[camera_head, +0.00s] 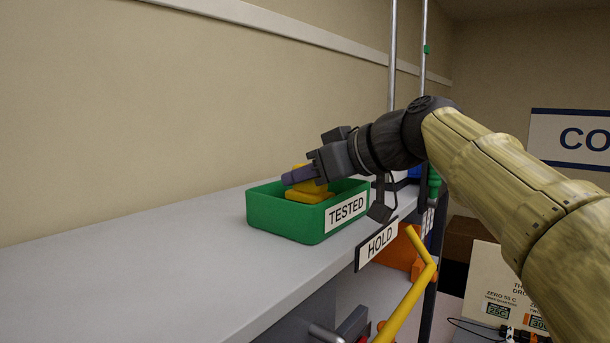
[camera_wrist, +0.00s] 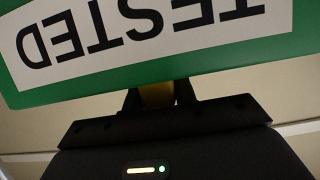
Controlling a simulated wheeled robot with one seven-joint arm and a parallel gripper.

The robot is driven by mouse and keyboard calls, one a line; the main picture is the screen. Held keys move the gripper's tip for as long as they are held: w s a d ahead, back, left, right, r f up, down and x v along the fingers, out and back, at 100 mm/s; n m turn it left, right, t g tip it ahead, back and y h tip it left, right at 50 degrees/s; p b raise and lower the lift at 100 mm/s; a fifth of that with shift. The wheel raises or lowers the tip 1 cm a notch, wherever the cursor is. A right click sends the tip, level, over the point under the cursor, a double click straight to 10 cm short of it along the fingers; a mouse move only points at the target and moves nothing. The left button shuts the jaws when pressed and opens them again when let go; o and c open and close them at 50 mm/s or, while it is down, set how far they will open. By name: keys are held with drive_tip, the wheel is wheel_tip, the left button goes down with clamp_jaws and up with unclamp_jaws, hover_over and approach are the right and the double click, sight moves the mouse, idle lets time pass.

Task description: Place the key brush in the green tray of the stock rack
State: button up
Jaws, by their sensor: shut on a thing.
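The green tray (camera_head: 276,216), labelled TESTED, sits on the grey shelf near its front edge. Its green front wall (camera_wrist: 235,47) and label, upside down, fill the top of the wrist view. My gripper (camera_head: 299,176) reaches over the tray from the right, tilted slightly down. It is shut on a yellow thing (camera_head: 311,193), apparently the key brush, which is inside the tray's outline. A small part of the yellow thing (camera_wrist: 157,96) shows between the dark fingers in the wrist view. Whether it touches the tray floor is hidden by the front wall.
The grey shelf (camera_head: 130,270) is clear left of the tray. A HOLD label (camera_head: 377,244) is on the shelf's front edge. Metal posts (camera_head: 392,50) rise behind my arm. Below right are an orange bin (camera_head: 398,254), a yellow bent bar (camera_head: 408,292) and a cream sign (camera_head: 497,285).

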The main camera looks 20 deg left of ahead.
drive_tip(key=o, duration=1.1)
drive_tip(key=shift+c, duration=0.2)
drive_tip(key=shift+d, duration=0.1)
drive_tip(key=b+v, duration=0.2)
drive_tip(key=v, duration=0.9)
drive_tip(key=shift+s+d, duration=0.2)
drive_tip(key=shift+d, duration=0.1)
